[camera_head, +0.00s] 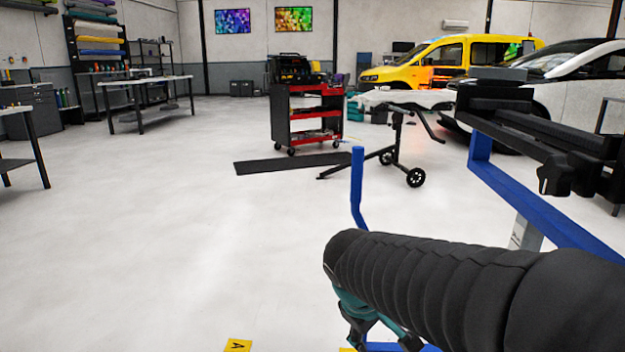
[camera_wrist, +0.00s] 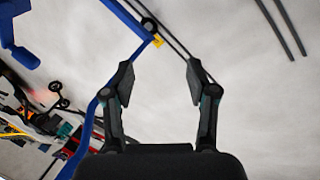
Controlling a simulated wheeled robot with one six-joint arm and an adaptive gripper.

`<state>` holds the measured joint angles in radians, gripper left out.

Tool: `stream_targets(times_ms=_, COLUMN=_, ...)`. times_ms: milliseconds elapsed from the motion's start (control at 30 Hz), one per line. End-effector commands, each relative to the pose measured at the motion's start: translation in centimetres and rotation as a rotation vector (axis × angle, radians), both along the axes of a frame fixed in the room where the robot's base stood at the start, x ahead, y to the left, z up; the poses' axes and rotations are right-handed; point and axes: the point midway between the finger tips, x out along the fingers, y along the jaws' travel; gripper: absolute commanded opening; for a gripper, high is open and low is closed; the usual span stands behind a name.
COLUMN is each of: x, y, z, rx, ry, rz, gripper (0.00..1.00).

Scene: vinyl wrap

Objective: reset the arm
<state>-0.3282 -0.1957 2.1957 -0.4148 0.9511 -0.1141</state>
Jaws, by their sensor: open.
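My gripper (camera_wrist: 158,82) shows in the wrist view with its two dark fingers spread apart. Nothing is between them but pale floor behind. In the head view my arm, in a black ribbed sleeve, reaches in from the lower right. The gripper end below it is mostly hidden by the sleeve.
A blue frame (camera_head: 540,212) with a black rail (camera_head: 545,140) stands close on the right. A red and black tool cart (camera_head: 306,118), a wheeled stand (camera_head: 398,140) and a dark mat (camera_head: 290,163) are farther ahead. A yellow van (camera_head: 440,62) stands behind.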

Motion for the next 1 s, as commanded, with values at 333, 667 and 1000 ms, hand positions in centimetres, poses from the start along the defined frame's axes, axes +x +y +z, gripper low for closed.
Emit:
stream_targets(times_ms=333, x=-10.6, y=-1.8, z=3.1, rx=0.411, ry=-0.074, rz=-0.412, gripper=0.58)
stream_targets(times_ms=667, x=-14.1, y=-4.6, z=7.5, rx=0.491, ry=-0.228, rz=-0.525, gripper=0.58)
stream_targets(times_ms=1000, x=-14.1, y=-5.1, z=7.9, rx=0.49, ry=-0.241, rz=-0.543, gripper=0.58)
